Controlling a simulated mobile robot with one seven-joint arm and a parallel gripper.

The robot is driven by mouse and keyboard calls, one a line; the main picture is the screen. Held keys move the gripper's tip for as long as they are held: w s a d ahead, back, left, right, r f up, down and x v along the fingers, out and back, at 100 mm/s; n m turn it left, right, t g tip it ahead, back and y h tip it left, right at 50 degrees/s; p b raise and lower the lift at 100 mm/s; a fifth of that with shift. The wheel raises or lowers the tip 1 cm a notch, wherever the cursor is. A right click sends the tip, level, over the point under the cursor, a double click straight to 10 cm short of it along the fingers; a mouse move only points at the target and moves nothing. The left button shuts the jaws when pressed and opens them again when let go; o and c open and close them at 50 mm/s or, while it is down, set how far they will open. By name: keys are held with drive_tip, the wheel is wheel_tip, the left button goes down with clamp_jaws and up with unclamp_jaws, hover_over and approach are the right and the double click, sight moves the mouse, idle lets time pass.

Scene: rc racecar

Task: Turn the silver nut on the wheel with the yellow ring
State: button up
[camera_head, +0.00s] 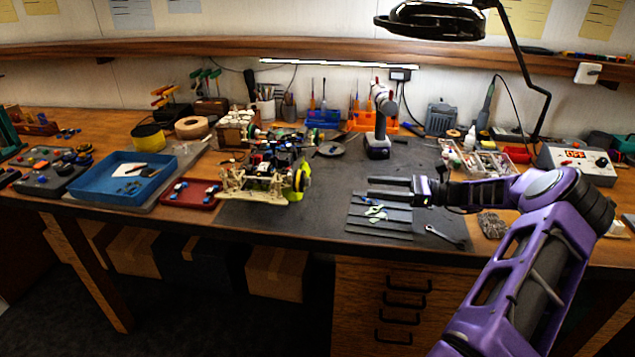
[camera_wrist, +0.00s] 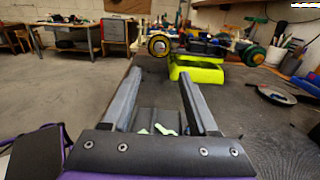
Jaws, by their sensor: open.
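The racecar (camera_head: 262,170) stands at the middle of the bench in the head view. It is also at the top of the wrist view (camera_wrist: 205,45). A dark wheel with a yellow ring (camera_wrist: 158,45) faces me at the car's left end in the wrist view. Its pale centre is too small to make out the nut clearly. My gripper (camera_head: 377,188) is open and empty, to the right of the car in the head view, fingers pointing left towards it. In the wrist view the wheel lies beyond and between the two fingertips (camera_wrist: 160,73), well apart from them.
A mat with tools (camera_head: 380,222) and a wrench (camera_head: 444,236) lie below my gripper. A cordless drill (camera_head: 379,125) stands behind. A blue tray (camera_head: 122,178) is at left. The dark bench between gripper and car is clear.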

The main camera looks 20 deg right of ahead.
sight(310, 181)
drive_tip(key=x, duration=1.5)
drive_tip(key=shift+w+a+p, duration=0.15)
drive_tip(key=shift+p, duration=0.2)
clamp_jaws()
